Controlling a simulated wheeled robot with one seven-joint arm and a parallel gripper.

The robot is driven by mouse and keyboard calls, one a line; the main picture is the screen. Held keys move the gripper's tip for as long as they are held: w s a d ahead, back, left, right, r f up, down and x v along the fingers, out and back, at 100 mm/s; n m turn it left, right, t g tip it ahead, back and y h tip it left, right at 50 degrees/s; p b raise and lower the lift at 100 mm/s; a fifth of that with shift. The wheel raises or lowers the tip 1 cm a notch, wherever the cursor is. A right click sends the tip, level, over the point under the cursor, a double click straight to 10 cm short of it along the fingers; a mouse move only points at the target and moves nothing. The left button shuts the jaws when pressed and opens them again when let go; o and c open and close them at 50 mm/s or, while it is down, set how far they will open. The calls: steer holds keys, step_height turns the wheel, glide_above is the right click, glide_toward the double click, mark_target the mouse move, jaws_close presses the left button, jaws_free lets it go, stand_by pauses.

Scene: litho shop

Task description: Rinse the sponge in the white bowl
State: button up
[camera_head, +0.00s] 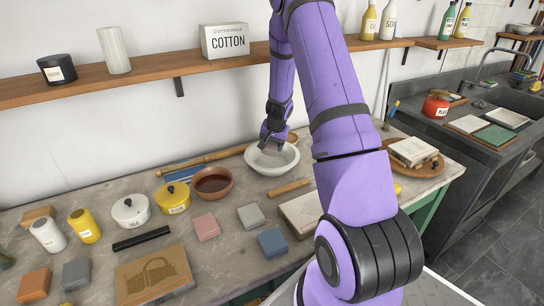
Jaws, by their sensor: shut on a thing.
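The white bowl (290,163) stands on the grey worktop, towards the back and right of the brown bowl. My gripper (270,144) points down into the white bowl from behind its rim. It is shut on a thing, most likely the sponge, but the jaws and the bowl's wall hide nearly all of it. I cannot make out the sponge's colour or whether it touches the water or the bowl's bottom.
A brown bowl (213,183) of dark liquid and a yellow lidded pot (174,198) stand to the left. Pink (206,227), grey (251,216) and blue (272,242) blocks lie in front. A shelf (150,80) runs along the wall behind.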

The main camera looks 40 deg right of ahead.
steer(key=shift+r, duration=1.6)
steer(key=shift+r, duration=0.1)
stand_by(1.0)
steer(key=shift+r, duration=1.9)
steer(key=shift+s, duration=0.1)
